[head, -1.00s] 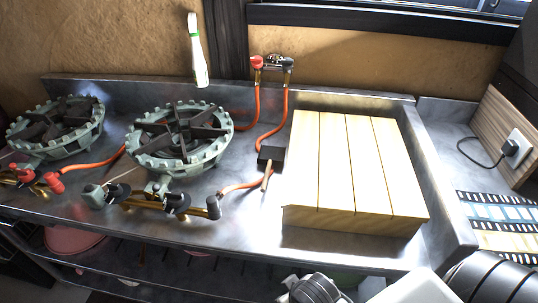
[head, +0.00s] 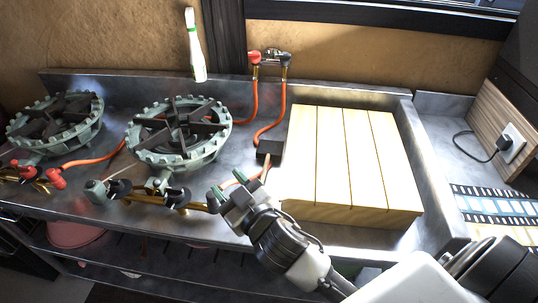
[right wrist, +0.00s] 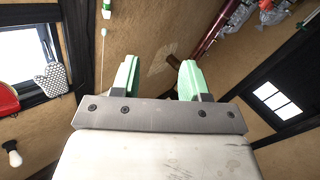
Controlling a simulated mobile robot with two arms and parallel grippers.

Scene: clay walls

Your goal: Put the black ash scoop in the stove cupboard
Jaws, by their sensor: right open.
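The black ash scoop (head: 270,147) lies on the metal counter between the right burner and the wooden board, its short wooden handle (head: 265,171) pointing toward the front. My right gripper (head: 228,184) is in front of the scoop and a little to its left, apart from it as far as I can see. It is open, with green fingertips and nothing between them; the open fingers also show in the right wrist view (right wrist: 158,80). The scoop is not clearly seen in the wrist view. I cannot make out a stove cupboard for certain. My left gripper is out of view.
Two green burners, the right one (head: 178,137) nearer, stand on the counter (head: 100,195) with orange hoses (head: 268,132) and brass valves. A pale wooden board (head: 350,160) fills the right side. A pink bowl (head: 72,235) is below.

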